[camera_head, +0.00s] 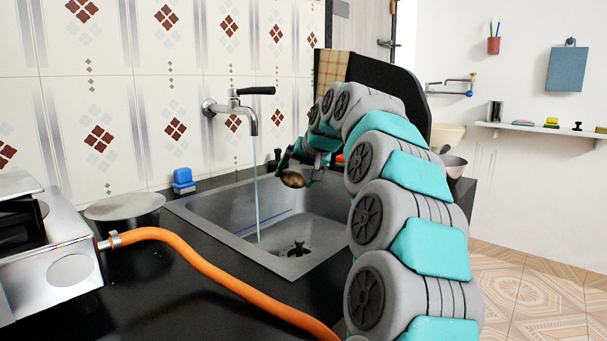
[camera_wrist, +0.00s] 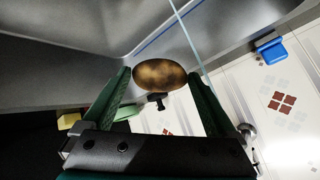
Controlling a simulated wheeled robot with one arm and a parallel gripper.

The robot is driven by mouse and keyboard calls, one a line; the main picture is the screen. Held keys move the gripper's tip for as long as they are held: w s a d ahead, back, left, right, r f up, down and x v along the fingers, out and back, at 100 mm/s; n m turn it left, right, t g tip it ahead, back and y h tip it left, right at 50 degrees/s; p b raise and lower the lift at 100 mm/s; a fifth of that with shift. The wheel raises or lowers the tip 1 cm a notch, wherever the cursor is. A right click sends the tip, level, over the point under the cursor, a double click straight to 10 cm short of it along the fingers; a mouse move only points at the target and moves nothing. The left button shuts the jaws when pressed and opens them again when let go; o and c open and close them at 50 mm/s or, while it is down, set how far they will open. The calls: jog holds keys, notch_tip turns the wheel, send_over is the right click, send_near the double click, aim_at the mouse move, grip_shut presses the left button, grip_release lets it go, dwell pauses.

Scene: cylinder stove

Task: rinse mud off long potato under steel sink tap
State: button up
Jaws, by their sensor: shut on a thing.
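The long potato (camera_head: 293,179) is brown with darker muddy patches. My gripper (camera_head: 300,165) is shut on it and holds it above the steel sink (camera_head: 200,212), towards the right of the basin. In the wrist view the potato (camera_wrist: 159,74) sits between the two green fingers of my gripper (camera_wrist: 160,85). The steel tap (camera_head: 236,105) is on the tiled wall. A thin stream of water (camera_head: 257,195) falls from it into the basin. The stream passes beside the potato, apart from it, and also shows in the wrist view (camera_wrist: 190,45).
A blue sponge-like block (camera_head: 183,180) stands on the dark counter behind the sink. An orange hose (camera_head: 200,265) runs across the counter in front, from a metal stove (camera_head: 50,260). A round grey lid (camera_head: 124,206) lies left of the sink. A metal bowl (camera_head: 454,164) is at the right.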

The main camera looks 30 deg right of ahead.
jog(key=w+a+f+p, duration=0.2)
jog(key=w+a, duration=0.2)
jog(key=w, duration=0.4)
jog(key=shift+w+a+p, duration=0.3)
jog(key=shift+w+a, duration=0.05)
dwell(0.3)
jog(key=shift+r, duration=0.1)
dwell(0.4)
jog(key=shift+w+d+p, duration=0.25)
jog(key=shift+d+p, duration=0.15)
jog(key=shift+d, duration=0.1)
jog(key=shift+s+a, duration=0.1)
jog(key=shift+a, duration=0.05)
jog(key=shift+s+a, duration=0.2)
jog(key=shift+a, duration=0.2)
jog(key=shift+w+d, duration=0.1)
jog(key=shift+d, duration=0.1)
jog(key=shift+w+d, duration=0.2)
jog(key=shift+d, duration=0.15)
